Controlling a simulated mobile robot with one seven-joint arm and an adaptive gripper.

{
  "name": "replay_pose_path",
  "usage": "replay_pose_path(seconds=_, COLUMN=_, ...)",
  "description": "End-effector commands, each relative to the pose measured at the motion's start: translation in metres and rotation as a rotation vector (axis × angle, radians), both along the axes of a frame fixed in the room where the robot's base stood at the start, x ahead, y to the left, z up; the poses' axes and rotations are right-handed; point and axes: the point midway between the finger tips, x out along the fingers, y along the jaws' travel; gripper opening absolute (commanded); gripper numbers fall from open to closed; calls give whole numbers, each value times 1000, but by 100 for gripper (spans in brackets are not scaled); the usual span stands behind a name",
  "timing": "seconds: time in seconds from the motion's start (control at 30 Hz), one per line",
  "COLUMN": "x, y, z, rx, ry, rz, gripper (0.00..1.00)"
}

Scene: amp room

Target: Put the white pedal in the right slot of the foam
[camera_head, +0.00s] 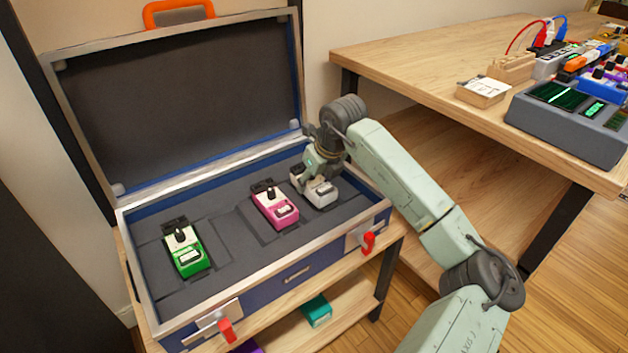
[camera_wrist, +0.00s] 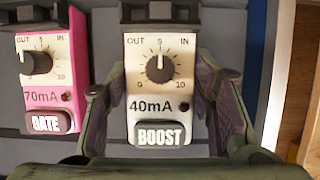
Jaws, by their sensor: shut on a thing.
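The white BOOST pedal (camera_wrist: 158,72) is between the two fingers of my gripper (camera_wrist: 160,108), which is shut on its sides. In the head view the white pedal (camera_head: 321,193) is at the right end of the dark foam (camera_head: 228,230) in the open case, partly hidden by my gripper (camera_head: 313,178). It looks upright and level with its neighbour. I cannot tell whether it is fully down in the right slot, as the slot's edges are hidden. The pink GATE pedal (camera_head: 275,206) sits in the middle, and a green pedal (camera_head: 186,250) at the left.
The case's raised lid (camera_head: 180,95) stands behind, and its blue right wall (camera_wrist: 252,70) is close beside my gripper. Red latches (camera_head: 368,242) are on the front. A wooden table (camera_head: 410,65) at the right holds electronics. A teal box (camera_head: 317,311) lies on the shelf below.

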Motion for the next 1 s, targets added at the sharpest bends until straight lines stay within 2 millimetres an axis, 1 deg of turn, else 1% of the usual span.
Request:
replay_pose_path(seconds=0.43, x=0, y=0, z=0, rx=1, ry=-1, rz=0, gripper=5)
replay_pose_path(seconds=1.0, x=0, y=0, z=-7, rx=0, ry=1, rz=0, gripper=5)
